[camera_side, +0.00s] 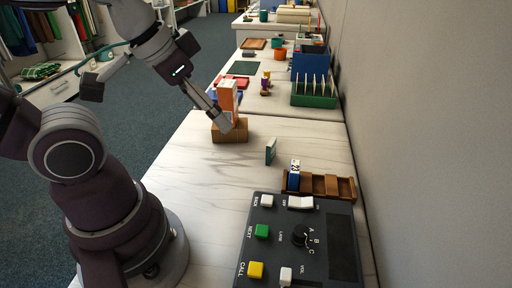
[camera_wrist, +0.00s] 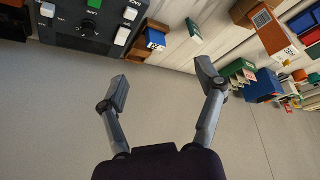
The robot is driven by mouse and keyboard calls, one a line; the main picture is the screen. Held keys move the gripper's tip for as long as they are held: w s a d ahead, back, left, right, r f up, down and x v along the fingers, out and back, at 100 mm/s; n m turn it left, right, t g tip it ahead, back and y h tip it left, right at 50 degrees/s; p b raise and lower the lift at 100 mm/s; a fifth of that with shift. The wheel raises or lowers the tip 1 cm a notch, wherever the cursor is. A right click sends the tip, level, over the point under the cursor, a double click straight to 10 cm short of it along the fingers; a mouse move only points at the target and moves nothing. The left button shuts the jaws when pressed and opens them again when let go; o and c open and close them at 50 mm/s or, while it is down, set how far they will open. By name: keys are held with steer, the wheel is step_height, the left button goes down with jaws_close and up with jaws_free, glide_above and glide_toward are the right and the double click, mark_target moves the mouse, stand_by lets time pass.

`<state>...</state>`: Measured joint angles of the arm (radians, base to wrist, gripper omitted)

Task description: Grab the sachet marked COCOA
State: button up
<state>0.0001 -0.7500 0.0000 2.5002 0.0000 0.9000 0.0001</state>
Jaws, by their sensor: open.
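I cannot read the word COCOA on anything, so I cannot tell which item is the sachet. A thin teal packet (camera_side: 270,151) stands upright on the white marbled table (camera_side: 200,185); it also shows in the wrist view (camera_wrist: 193,31). A small blue-and-white packet (camera_side: 294,176) stands in the left slot of a wooden rack (camera_side: 346,189), and also shows in the wrist view (camera_wrist: 155,39). My gripper (camera_side: 224,121) appears near a brown box in the side view. In the wrist view my gripper (camera_wrist: 160,73) has its fingers wide apart, with nothing between them.
A dark control panel (camera_side: 274,241) with coloured buttons fills the near table. A green rack (camera_side: 314,100) stands farther back. A grey wall (camera_side: 430,120) borders the right side. The table's left-middle is clear.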

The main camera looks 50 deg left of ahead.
steer(key=c, duration=0.4)
steer(key=n+g+y, duration=0.2)
steer(key=n, duration=0.4)
glide_above(271, 142)
steer(key=s, duration=0.2)
step_height(271, 142, down, 11)
steer(key=x, duration=0.6)
steer(key=d+x, duration=0.1)
steer(key=x, duration=0.2)
steer(key=shift+w+f, duration=0.1)
steer(key=shift+f, duration=0.15)
